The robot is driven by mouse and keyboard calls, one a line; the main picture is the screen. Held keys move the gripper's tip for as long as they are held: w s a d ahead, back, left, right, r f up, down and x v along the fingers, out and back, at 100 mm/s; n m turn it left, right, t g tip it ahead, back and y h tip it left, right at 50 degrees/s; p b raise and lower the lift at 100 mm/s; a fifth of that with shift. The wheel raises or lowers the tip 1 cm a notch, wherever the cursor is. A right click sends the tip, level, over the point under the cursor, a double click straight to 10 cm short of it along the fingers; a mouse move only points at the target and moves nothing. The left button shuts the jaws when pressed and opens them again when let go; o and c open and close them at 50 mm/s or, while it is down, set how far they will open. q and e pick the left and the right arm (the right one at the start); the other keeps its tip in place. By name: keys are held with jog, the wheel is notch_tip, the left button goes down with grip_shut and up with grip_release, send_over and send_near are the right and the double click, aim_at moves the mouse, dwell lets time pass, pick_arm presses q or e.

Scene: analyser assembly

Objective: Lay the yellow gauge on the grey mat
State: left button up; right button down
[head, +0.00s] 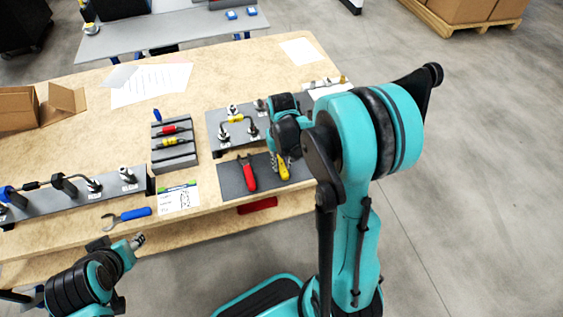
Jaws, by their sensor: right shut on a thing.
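The yellow gauge (284,171) is at the tips of my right gripper (281,158), over the right part of the grey mat (230,183). The gripper is shut on it, reaching down from above. I cannot tell whether the gauge touches the mat. A red-handled tool (248,177) lies on the mat, left of the gauge. My arm hides part of the mat's right side. My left gripper (137,242) is at the lower left, off the table's front edge and away from the mat; its finger opening is unclear.
Behind the mat is a dark plate (215,125) with fittings. A grey rack (176,162) with coloured-handled tools stands to its left. A blue wrench (134,214) and a printed card (178,200) lie near the front edge. A long grey rail (75,195) is at left.

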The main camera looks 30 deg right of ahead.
jog(key=shift+f, duration=0.2)
jog(key=c, duration=1.3)
grip_release()
jog(key=shift+r, duration=0.15)
notch_tip(320, 180, up, 12)
jog(key=shift+f, duration=0.1)
